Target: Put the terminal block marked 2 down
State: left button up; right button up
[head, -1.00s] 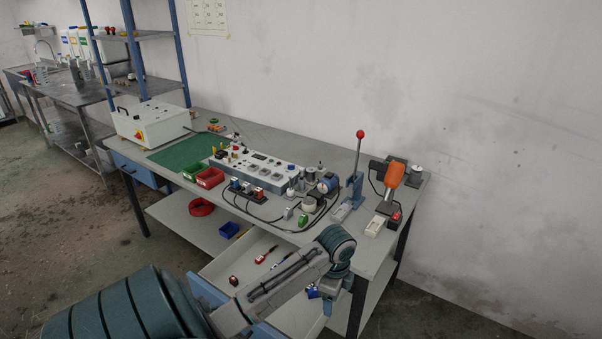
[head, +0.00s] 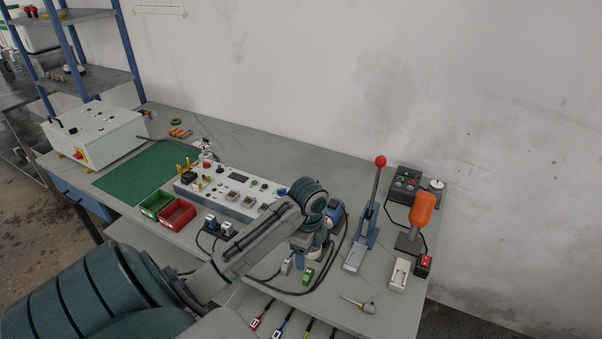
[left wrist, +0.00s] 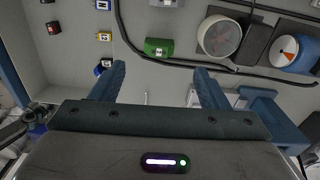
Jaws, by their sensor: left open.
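A small green block (head: 308,277) sits on the bench top near the front edge. It also shows in the left wrist view (left wrist: 158,47) with a pale label that I cannot read, so I cannot tell whether it is the one marked 2. My left gripper (head: 300,258) is over the bench just behind the green block in the head view. In the left wrist view its two blue fingers (left wrist: 160,72) are spread, with nothing between them. The green block lies beyond the fingertips, apart from them. My right gripper is not in view.
A lever press (head: 360,245) with a red knob and an orange-handled tool (head: 421,210) stand to the right. A screwdriver (head: 358,303) lies at the front. Red (head: 177,214) and green (head: 156,204) bins stand left. A black cable runs close to the green block.

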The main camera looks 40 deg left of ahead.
aim_at(307, 270)
pick_arm(q)
jog(key=shift+s+d+f+p, duration=0.15)
jog(key=shift+d+f, duration=0.15)
jog(key=shift+f, duration=0.25)
jog(key=shift+s+d+f+p, duration=0.15)
jog(key=shift+d+f, duration=0.15)
jog(key=shift+f, duration=0.2)
jog(key=shift+w+a+f, duration=0.1)
jog(key=shift+f, duration=0.5)
jog(key=shift+w+a+f, duration=0.1)
jog(key=shift+f, duration=0.45)
jog(key=shift+a+f, duration=0.2)
jog(key=shift+f, duration=0.15)
notch_tip(307, 270, down, 4)
jog(key=p, duration=0.2)
jog(key=shift+a+p, duration=0.1)
jog(key=shift+p, duration=0.3)
jog(key=shift+a+f, duration=0.1)
jog(key=shift+f, duration=0.4)
jog(key=shift+r, duration=0.1)
jog(key=c, duration=1.1)
